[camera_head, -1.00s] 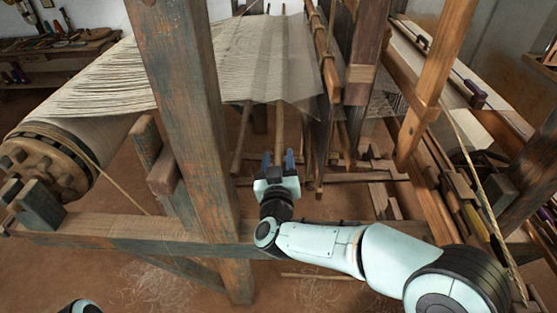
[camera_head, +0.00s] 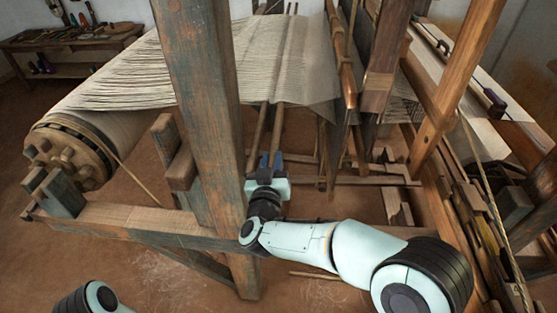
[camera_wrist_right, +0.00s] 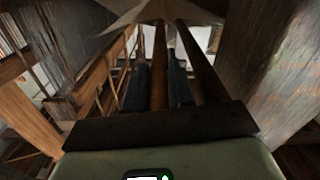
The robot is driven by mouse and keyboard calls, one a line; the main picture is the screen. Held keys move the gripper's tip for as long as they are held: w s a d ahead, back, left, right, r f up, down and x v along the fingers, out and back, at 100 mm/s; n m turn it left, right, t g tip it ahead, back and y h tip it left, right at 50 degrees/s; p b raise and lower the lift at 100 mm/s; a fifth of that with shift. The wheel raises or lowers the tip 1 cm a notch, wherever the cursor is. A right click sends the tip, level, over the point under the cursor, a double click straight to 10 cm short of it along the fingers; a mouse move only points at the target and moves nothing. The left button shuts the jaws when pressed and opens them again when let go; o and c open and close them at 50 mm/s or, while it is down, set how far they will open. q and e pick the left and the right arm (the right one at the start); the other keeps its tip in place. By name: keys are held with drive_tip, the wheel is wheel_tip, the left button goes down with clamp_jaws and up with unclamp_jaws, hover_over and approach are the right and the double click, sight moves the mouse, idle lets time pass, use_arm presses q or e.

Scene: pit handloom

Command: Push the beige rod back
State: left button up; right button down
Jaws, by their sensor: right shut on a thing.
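The beige rod (camera_head: 277,128) is a long wooden bar that runs from under the cloth down to my right gripper. My right gripper (camera_head: 271,161) is shut on it, with one dark blue finger on each side. In the right wrist view, the rod (camera_wrist_right: 160,65) stands between the two fingers (camera_wrist_right: 159,88) and runs up under the cloth. A second, similar rod (camera_head: 257,128) lies beside it, outside the fingers; it also shows in the right wrist view (camera_wrist_right: 200,62). The upper ends of both rods are hidden by the cloth. My left gripper is out of view.
A thick upright post (camera_head: 203,110) stands just left of my right gripper. A low crossbeam (camera_head: 130,222) passes by my right wrist. The woven cloth (camera_head: 295,62) stretches overhead from the cloth roller (camera_head: 62,158). Heddle frames and posts stand to the right.

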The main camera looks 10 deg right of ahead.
drive_tip(key=shift+a, duration=0.2)
drive_tip(key=c, duration=1)
unclamp_jaws()
drive_tip(key=shift+a, duration=0.1)
drive_tip(key=shift+o, duration=0.2)
